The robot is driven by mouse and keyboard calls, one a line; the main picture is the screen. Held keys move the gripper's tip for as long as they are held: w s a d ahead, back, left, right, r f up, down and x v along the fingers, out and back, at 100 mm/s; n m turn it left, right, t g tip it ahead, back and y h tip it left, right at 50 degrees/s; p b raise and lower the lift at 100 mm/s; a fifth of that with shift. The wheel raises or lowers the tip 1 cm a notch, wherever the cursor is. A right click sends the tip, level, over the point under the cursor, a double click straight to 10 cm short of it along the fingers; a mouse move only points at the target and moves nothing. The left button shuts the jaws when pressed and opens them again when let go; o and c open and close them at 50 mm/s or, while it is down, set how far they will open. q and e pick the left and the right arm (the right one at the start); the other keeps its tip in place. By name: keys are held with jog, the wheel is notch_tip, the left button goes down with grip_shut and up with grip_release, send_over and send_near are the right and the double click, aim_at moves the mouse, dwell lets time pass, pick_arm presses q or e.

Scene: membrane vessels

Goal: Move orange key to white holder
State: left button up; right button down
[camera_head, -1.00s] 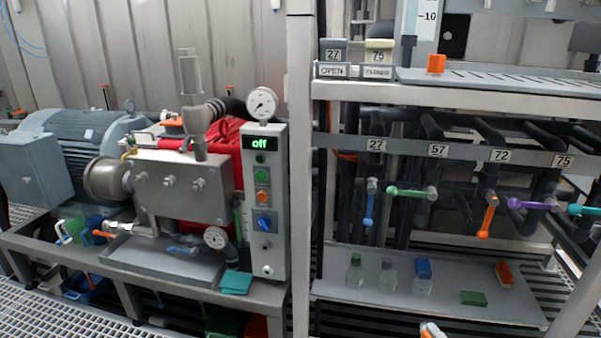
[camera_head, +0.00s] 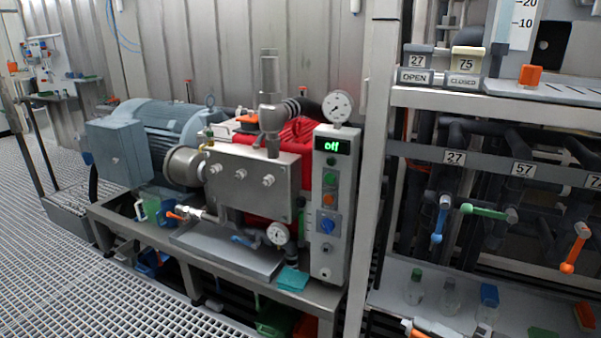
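A small orange and white piece (camera_head: 412,327) shows at the bottom edge, right of centre. It keeps nearly the same place in the picture while the scene shifts, so it seems to move with me. It may be the orange key at my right gripper, but it is cut off, and I cannot tell whether fingers are closed on it. My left gripper is not in view. An orange block (camera_head: 530,75) sits on the upper shelf at the right. I cannot make out a white holder for certain.
A pump bench (camera_head: 215,262) with a control box (camera_head: 329,258) reading "off" stands in the middle. A rack with valve handles and a lower shelf (camera_head: 395,296) of bottles is on the right. Grating floor (camera_head: 80,285) is open at left. A small panel (camera_head: 42,60) stands far left.

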aim_at(417, 332)
jog(key=a+r, duration=0.1)
jog(key=a+r+n+g+y+p, duration=0.1)
jog(key=r, duration=0.1)
jog(key=shift+w+a+g, duration=0.1)
jog(key=shift+w+g, duration=0.05)
jog(key=shift+g, duration=0.15)
notch_tip(417, 332, up, 5)
jog(key=p, duration=0.8)
jog(key=shift+r, duration=0.1)
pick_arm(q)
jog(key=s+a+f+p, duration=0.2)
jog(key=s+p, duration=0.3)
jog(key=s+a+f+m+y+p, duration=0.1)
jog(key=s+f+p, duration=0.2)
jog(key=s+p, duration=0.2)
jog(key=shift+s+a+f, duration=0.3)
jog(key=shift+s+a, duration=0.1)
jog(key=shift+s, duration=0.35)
pick_arm(e)
notch_tip(417, 332, up, 6)
jog(key=shift+r, duration=0.25)
